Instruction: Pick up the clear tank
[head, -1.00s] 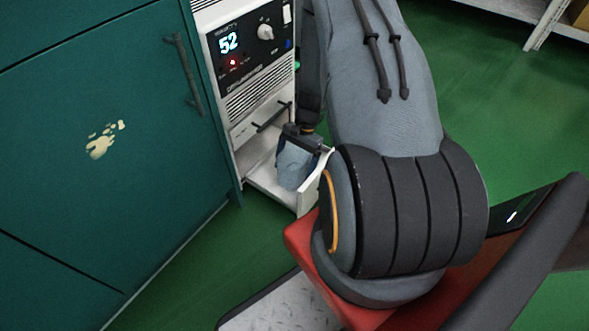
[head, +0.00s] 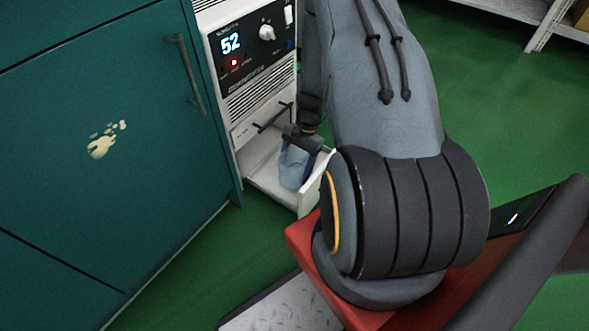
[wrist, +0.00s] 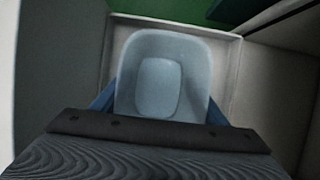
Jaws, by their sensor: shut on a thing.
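The clear tank (head: 293,168) is a pale bluish, see-through tub. It is in the open drawer (head: 272,190) at the bottom of the white machine. In the wrist view the tank (wrist: 160,85) sits between my fingers, with the drawer walls around it. My gripper (head: 302,150) reaches down into the drawer from above and is shut on the tank. Blue finger parts show at both sides of the tank in the wrist view (wrist: 160,112). Whether the tank touches the drawer floor is hard to tell.
The white machine (head: 262,95) has a dark panel reading 52 and a lit red lamp. A teal cabinet (head: 100,210) stands close on the left. Green floor (head: 500,110) is open to the right, with a white shelf (head: 548,25) at the far right.

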